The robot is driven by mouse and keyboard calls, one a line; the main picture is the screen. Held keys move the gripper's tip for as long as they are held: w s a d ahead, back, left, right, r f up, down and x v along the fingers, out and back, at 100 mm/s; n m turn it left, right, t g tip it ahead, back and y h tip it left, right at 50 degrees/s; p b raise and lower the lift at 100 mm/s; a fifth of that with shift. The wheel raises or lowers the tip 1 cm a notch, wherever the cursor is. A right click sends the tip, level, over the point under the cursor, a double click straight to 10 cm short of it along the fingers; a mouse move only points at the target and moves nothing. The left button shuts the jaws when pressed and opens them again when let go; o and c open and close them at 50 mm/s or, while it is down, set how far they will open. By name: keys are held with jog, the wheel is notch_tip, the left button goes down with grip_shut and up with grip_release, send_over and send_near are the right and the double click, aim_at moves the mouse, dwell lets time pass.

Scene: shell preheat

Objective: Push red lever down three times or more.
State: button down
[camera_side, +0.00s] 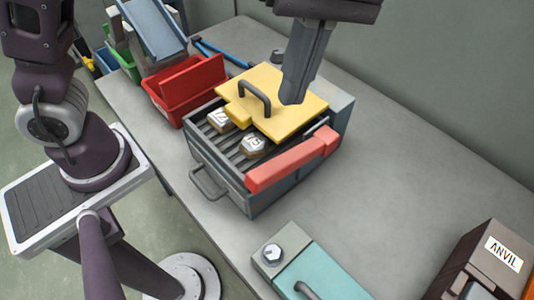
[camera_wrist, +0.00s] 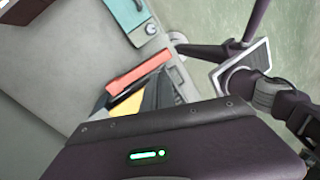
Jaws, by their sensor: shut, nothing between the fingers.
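The red lever (camera_side: 290,162) is on the right side of a grey box-like heater (camera_side: 232,186) and slopes down toward the front. It also shows in the wrist view (camera_wrist: 138,71). A yellow lid (camera_side: 285,118) with a dark handle lies over the back of the heater. My gripper (camera_side: 291,101) is shut and empty, pointing down over the lid's right part, behind the lever. I cannot tell whether it touches the lid.
Two numbered pieces (camera_side: 253,143) sit on the heater's slats. A red bin (camera_side: 186,88) stands at the left, and a teal-lidded box (camera_side: 318,276) at the front. A block marked ANVIL (camera_side: 492,262) stands at the right. The table right of the lever is clear.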

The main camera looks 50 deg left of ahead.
aim_at(263, 174)
jog(key=n, duration=0.1)
jog(key=r+n, duration=0.1)
jog(key=n, duration=0.1)
jog(key=shift+s+a+r+n, duration=0.1)
jog(key=shift+a+r+n, duration=0.15)
jog(key=shift+n, duration=0.15)
jog(key=x, duration=1.4)
jog(key=shift+d+f, duration=0.1)
jog(key=shift+d, duration=0.15)
